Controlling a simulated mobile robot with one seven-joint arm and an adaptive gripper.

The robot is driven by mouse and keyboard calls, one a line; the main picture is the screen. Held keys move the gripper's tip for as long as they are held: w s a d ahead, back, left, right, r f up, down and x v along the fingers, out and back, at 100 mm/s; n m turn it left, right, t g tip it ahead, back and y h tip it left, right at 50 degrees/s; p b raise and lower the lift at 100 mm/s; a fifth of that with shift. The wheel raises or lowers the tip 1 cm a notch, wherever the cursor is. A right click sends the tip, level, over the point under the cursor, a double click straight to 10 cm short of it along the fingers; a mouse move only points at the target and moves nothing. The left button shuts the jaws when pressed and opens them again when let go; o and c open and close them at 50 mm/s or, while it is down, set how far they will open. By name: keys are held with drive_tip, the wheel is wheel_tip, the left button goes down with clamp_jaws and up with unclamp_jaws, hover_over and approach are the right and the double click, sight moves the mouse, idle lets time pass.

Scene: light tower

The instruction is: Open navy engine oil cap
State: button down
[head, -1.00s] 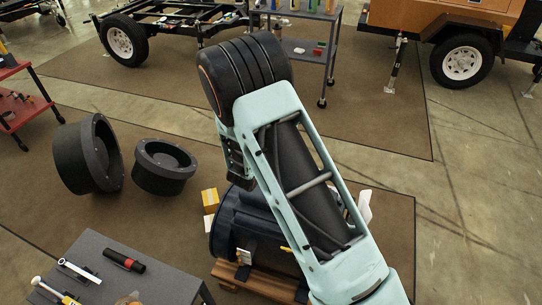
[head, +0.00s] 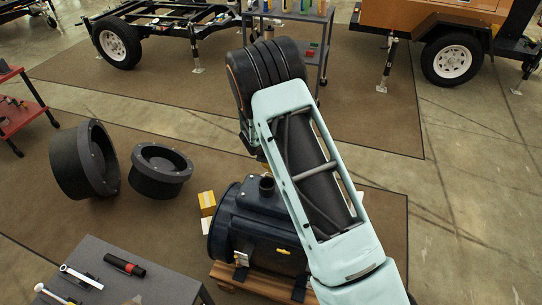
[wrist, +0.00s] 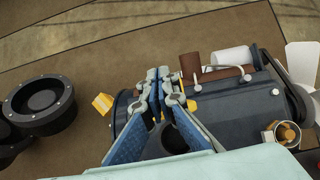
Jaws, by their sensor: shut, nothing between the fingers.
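The navy engine (head: 232,215) lies on a wooden pallet (head: 222,272), its right part hidden behind my arm. A dark, short round neck or cap (head: 266,187) stands up on top of it. In the wrist view the navy engine (wrist: 235,110) fills the middle and right. My gripper (wrist: 160,73) is shut and empty there, its blue fingers together above the engine's left part. A dark round piece (wrist: 170,140) shows between the finger bases; I cannot tell whether it is the cap. Contact with the engine is not visible.
Two black flanged parts (head: 85,160) (head: 160,170) stand on the brown mat left of the engine. A yellow box (head: 207,203) sits close to the engine's left. A grey table (head: 110,285) with tools is at front left. A shelf cart (head: 318,50) stands behind my arm.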

drive_tip(key=shift+w+d+f, duration=0.2)
drive_tip(key=shift+w, duration=0.3)
drive_tip(key=shift+w+d+f, duration=0.2)
drive_tip(key=shift+w+f, duration=0.05)
drive_tip(key=shift+w, duration=0.2)
drive_tip(key=shift+w+d+f, duration=0.2)
drive_tip(key=shift+w, duration=0.3)
drive_tip(key=v, duration=1.2)
